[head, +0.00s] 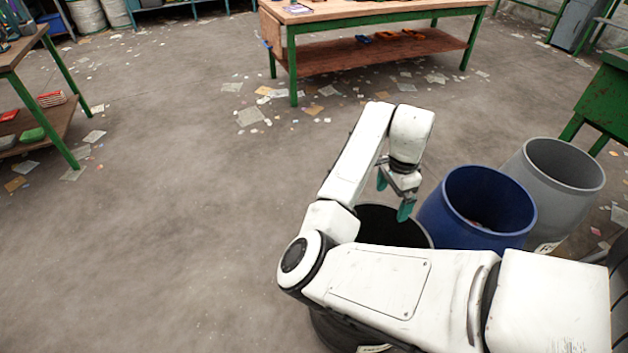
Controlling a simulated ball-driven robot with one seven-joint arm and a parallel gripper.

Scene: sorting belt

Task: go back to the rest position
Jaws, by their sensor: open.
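My gripper (394,196) hangs at the end of my white arm, right of the picture's middle in the head view. Its green-tipped fingers point down and stand apart, with nothing seen between them. It is over or near the mouth of a black barrel (385,226), which my arm partly hides. A blue barrel (475,212) stands just right of the gripper, with something small at its bottom. A grey barrel (556,190) stands further right.
A green-legged workbench (375,17) stands at the back, another table (22,46) at the left. A green metal frame (600,98) is at the right edge. Paper scraps litter the floor. The floor left of my arm is free of large things.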

